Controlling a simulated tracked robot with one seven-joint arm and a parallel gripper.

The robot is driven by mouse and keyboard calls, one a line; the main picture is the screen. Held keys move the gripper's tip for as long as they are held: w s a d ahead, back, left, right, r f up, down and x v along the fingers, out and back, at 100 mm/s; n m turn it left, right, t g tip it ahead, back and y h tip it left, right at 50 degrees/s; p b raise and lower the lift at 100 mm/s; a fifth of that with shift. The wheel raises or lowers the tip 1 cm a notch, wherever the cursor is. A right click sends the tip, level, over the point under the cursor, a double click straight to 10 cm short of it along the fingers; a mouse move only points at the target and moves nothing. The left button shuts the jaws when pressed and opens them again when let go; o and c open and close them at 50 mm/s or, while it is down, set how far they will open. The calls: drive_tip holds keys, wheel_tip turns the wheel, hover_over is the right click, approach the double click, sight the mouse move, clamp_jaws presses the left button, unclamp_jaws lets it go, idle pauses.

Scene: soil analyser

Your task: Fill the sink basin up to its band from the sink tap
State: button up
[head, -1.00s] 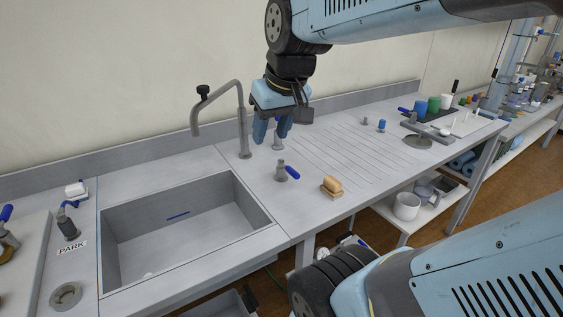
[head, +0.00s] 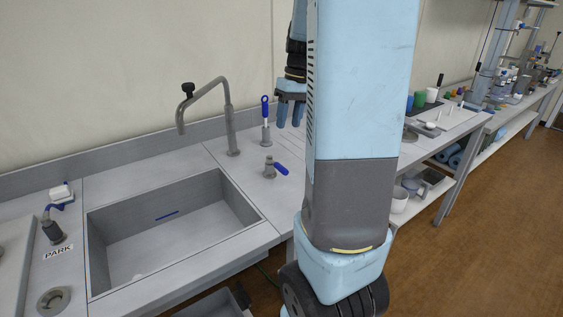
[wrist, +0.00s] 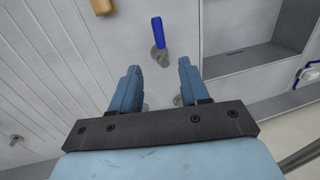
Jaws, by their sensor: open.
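The sink basin (head: 190,246) is a grey rectangular tub at left, with a short blue band (head: 167,215) on its wall. No water shows in it. The grey sink tap (head: 231,125) stands behind it, its spout over the basin and a black knob on top. No stream shows below the spout. An upright blue-handled lever (head: 265,112) stands right of the tap. A low valve (head: 270,168) with a blue sideways handle stands in front. My gripper (head: 290,118) is open and empty, fingers down, right of the upright lever. The wrist view shows the blue handle (wrist: 157,32) beyond the fingertips.
My arm hides much of the ribbed worktop right of the sink. A brown block (wrist: 102,6) lies there. At left are a blue-handled fitting (head: 52,226) and a PARK label (head: 58,251). Cups (head: 431,95) stand on the far bench. Floor at right is clear.

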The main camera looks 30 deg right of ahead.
sight(277, 166)
drive_tip(key=f, duration=0.4)
drive_tip(key=a+f, duration=0.1)
drive_tip(key=f, duration=0.4)
drive_tip(key=a+f, duration=0.1)
drive_tip(key=f, duration=0.3)
drive_tip(key=shift+a+f, duration=0.25)
drive_tip(key=shift+f, duration=0.1)
clamp_jaws()
